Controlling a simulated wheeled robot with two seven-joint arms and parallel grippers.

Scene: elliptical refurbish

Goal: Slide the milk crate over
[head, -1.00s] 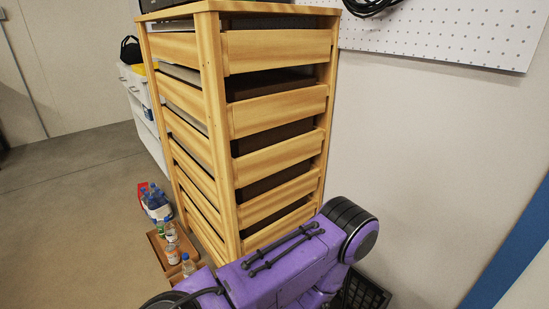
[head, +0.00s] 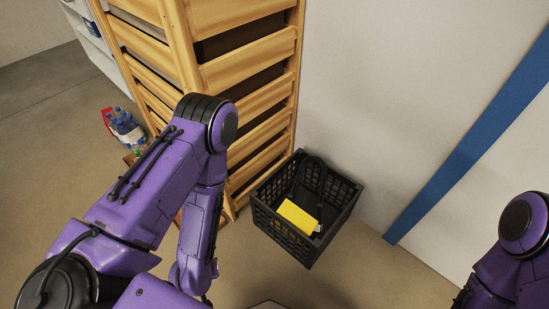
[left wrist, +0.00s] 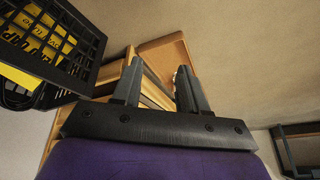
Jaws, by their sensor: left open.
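The black lattice milk crate (head: 283,232) stands on the floor against the wall, just right of the wooden drawer rack. A yellow item (head: 298,217) and a black hose or cable lie inside it. In the left wrist view the crate (left wrist: 88,48) shows at the upper left with yellow items in it. My left gripper (left wrist: 158,82) is open, with nothing between its fingers, and is apart from the crate in the picture. In the head view my left arm hangs left of the crate and its gripper is not visible. My right gripper is out of view.
The tall wooden drawer rack (head: 239,75) stands directly behind and left of the crate. Blue-capped bottles (head: 124,128) stand on the floor at the left. A blue stripe (head: 475,140) runs down the wall. Floor in front and right of the crate is clear.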

